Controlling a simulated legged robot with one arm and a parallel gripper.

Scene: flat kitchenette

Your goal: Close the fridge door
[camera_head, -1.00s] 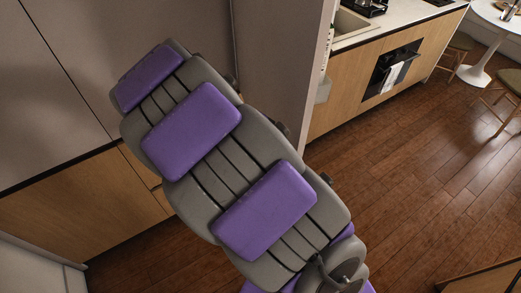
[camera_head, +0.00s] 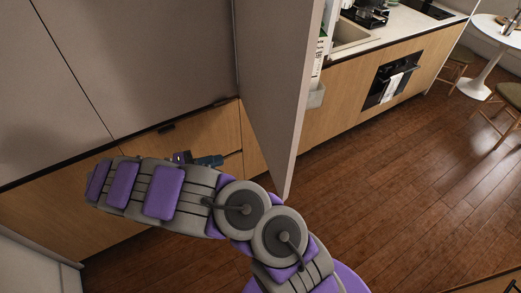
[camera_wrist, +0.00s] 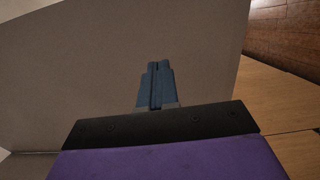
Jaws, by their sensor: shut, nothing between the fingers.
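The fridge door (camera_head: 277,75) is a tall grey-beige panel standing open, jutting toward me in the head view. Its plain face is toward the left, and door bins (camera_head: 317,95) show past its right edge. The fridge interior is hidden behind it. My gripper (camera_head: 219,160), with blue fingers, is left of the door's plain face, low near the wooden cabinet fronts. In the wrist view its fingers (camera_wrist: 157,68) are together and empty, pointing at a grey panel (camera_wrist: 90,60) that looks like the door. I cannot tell whether they touch it.
Grey tall cabinets (camera_head: 130,50) over wooden fronts (camera_head: 50,215) line the left. A counter (camera_head: 390,30) with sink and oven (camera_head: 394,78) is at the back right. A white table (camera_head: 490,65) and chairs stand far right. The wooden floor (camera_head: 400,190) at right is clear.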

